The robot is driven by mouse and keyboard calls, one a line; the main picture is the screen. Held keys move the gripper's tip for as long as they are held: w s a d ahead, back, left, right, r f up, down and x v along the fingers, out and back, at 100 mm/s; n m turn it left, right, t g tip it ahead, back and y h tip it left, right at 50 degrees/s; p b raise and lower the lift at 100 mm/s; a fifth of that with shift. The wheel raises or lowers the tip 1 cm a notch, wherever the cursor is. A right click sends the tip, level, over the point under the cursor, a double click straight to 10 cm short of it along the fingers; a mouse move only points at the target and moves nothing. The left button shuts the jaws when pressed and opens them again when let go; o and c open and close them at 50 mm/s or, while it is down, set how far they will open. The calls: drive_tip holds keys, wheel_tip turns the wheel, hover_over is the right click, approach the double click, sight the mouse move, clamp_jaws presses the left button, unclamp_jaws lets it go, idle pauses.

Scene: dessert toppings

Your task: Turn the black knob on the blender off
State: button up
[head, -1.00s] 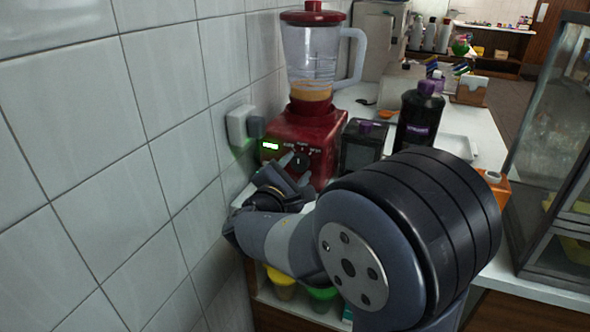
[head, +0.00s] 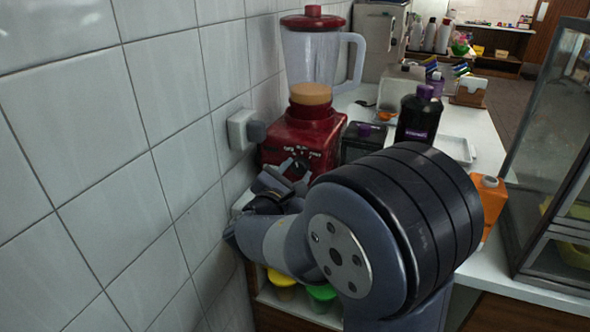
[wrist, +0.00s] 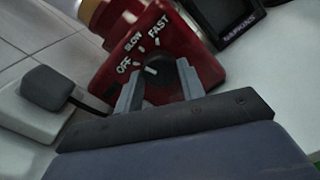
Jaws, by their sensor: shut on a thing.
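The red blender (head: 300,140) stands against the tiled wall. Its clear jug (head: 312,60) has a red lid and holds some tan contents at the bottom. In the wrist view its red front (wrist: 205,68) carries the labels OFF, SLOW and FAST around the black knob (wrist: 160,68). My gripper (wrist: 158,76) is at the knob, with one grey finger on each side, shut on it. I cannot tell for sure which label the knob points to. In the head view my gripper (head: 287,172) is at the blender's front and largely hides the knob.
A white wall socket with a dark plug (head: 240,130) is left of the blender. A black napkin box (head: 362,140), a dark bottle (head: 420,115) and an orange bottle (head: 488,205) stand to the right. Cups with yellow and green lids (head: 320,293) sit below.

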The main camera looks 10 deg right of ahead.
drive_tip(key=n+p, duration=0.2)
drive_tip(key=n, duration=0.2)
drive_tip(key=shift+n+p, duration=0.3)
drive_tip(key=shift+p, duration=0.05)
idle(0.4)
drive_tip(key=o, duration=1)
drive_tip(key=v, duration=1)
drive_tip(key=shift+s+a, duration=0.25)
drive_tip(key=shift+s, duration=0.05)
